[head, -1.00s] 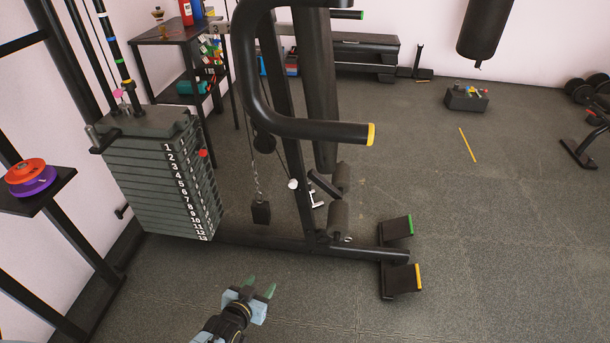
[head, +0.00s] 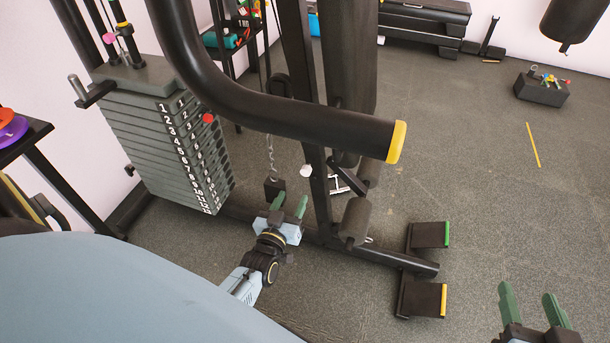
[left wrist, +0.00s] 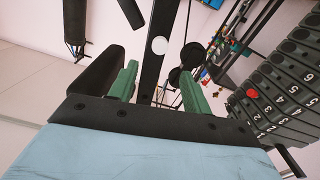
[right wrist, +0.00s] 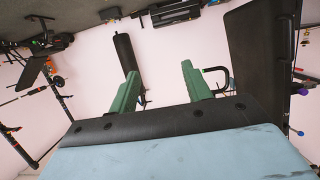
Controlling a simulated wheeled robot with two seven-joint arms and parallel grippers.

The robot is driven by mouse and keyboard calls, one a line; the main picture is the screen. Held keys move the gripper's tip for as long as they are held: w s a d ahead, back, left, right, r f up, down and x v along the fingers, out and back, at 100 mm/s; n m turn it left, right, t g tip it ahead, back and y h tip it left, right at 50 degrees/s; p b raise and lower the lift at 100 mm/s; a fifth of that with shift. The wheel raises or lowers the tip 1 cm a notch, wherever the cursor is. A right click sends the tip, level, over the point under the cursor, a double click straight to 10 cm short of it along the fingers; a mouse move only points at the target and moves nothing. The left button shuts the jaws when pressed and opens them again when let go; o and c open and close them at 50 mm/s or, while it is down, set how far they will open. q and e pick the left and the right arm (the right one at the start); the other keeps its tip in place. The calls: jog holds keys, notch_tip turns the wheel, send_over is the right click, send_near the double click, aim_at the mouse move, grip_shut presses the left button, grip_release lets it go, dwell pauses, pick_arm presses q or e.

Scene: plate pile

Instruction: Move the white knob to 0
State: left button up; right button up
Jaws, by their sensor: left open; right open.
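The small round white knob (head: 306,171) is on the lower part of the machine's black upright post. It also shows in the left wrist view (left wrist: 159,45), beyond and between my left fingers. My left gripper (head: 290,204) is open and empty, just below the knob in the head view and apart from it. My right gripper (head: 530,298) is open and empty at the lower right, far from the knob. A numbered weight stack (head: 165,140) with a red pin (head: 208,118) stands left of the post. I cannot make out a 0 mark.
A thick black bar (head: 290,118) with a yellow end crosses above the knob. Black roller pads (head: 354,222) and foot plates (head: 422,298) stand right of the post. A hanging weight (head: 274,188) is close to my left fingers.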

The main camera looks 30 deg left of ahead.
aim_at(305, 173)
pick_arm(q)
jog(key=b+x, duration=0.3)
jog(key=x, duration=0.5)
jog(key=shift+w+f+b, duration=0.1)
jog(key=shift+w+b, duration=0.2)
jog(key=shift+w, duration=0.1)
jog(key=shift+x, duration=0.85)
pick_arm(e)
notch_tip(305, 173, up, 13)
jog(key=s+a+t+y, duration=0.1)
jog(key=t+y, duration=0.2)
jog(key=t, duration=0.7)
jog(key=shift+s+a, duration=0.35)
pick_arm(q)
jog(key=shift+c, duration=0.3)
grip_shut()
